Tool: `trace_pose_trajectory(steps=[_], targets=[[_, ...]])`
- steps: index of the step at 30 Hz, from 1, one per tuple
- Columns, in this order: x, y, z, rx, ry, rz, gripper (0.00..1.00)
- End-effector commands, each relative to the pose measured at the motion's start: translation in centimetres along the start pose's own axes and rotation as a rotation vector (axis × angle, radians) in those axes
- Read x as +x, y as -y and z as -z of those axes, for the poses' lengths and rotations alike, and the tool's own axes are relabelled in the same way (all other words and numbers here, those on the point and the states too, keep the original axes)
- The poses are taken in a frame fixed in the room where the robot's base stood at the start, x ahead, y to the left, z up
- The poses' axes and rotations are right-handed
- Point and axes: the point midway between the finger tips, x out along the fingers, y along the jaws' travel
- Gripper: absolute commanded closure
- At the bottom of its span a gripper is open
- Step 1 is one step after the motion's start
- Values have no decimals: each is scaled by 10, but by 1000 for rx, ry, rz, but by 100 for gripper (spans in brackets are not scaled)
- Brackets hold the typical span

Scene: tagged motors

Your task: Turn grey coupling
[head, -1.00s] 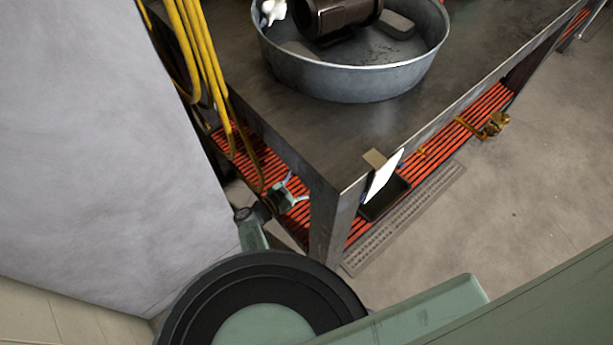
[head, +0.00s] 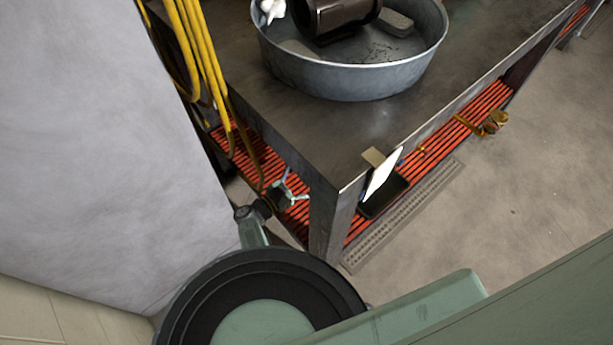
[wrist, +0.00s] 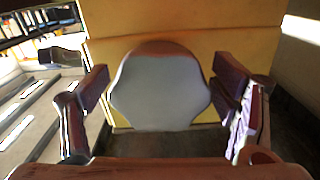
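A grey, lobed, flat-faced part with a dark reddish rim, apparently the grey coupling (wrist: 160,92), fills the middle of the wrist view. My gripper (wrist: 160,76) is open, with one finger on each side of it. Both fingers look close to its sides, but I cannot tell whether they touch. In the head view my gripper (head: 298,185) is small, with spread fingers, beside the near left end of the bench. I cannot make out the coupling in the head view.
A metal bench (head: 340,140) carries a round metal tub (head: 350,78) holding a dark motor (head: 336,18). Yellow hoses (head: 200,60) hang at its left, near a grey wall (head: 90,150). An orange slatted shelf (head: 360,228) lies below.

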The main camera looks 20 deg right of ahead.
Motion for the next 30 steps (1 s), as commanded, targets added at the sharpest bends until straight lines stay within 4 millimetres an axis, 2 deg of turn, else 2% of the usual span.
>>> trace_pose_trajectory(steps=[9,13,17,24,30], targets=[[0,0,0,0,0,1,16],[-8,1,0,0,0,3,16],[-30,1,-1,-1,1,7,16],[-82,2,0,0,0,7,16],[-111,1,0,0,0,2,16]])
